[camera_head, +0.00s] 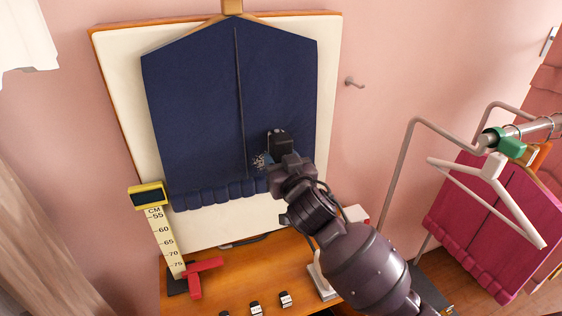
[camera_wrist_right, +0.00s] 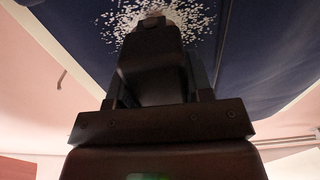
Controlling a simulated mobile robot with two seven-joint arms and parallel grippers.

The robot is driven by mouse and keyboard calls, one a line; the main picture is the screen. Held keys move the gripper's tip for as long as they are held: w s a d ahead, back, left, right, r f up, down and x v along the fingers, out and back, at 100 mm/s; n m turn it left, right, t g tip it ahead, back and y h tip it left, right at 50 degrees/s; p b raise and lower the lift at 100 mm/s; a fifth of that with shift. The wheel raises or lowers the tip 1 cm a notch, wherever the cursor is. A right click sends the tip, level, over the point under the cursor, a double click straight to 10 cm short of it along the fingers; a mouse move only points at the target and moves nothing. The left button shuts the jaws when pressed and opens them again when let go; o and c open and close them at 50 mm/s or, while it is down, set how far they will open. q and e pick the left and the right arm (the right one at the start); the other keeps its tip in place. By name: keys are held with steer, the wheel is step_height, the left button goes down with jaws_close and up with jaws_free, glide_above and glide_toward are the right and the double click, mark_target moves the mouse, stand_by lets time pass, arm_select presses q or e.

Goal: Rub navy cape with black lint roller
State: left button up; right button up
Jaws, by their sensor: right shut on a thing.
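The navy cape (camera_head: 197,92) hangs spread on a pale board with an orange-brown edge. A patch of white lint (camera_head: 259,160) shows on its lower right part. My right gripper (camera_head: 284,155) is at that patch, shut on the black lint roller (camera_head: 277,138). In the right wrist view the dark roller (camera_wrist_right: 153,50) sits between the fingers, with white specks (camera_wrist_right: 112,25) around its far end on the navy cloth (camera_wrist_right: 262,55). Whether the roller touches the cloth I cannot tell. My left gripper is not in view.
A wooden table (camera_head: 240,276) stands below the board, with a red-handled tool (camera_head: 204,270) and small labelled blocks (camera_head: 285,299). A measuring stick (camera_head: 163,232) stands at left. A rail with a white hanger (camera_head: 498,200) and magenta garment (camera_head: 487,235) is at right. A wall hook (camera_head: 353,82) is right of the board.

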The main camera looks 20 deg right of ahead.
steer(key=shift+a, duration=2)
steer(key=shift+a+r, duration=0.1)
steer(key=shift+a, duration=0.1)
steer(key=shift+a, duration=0.1)
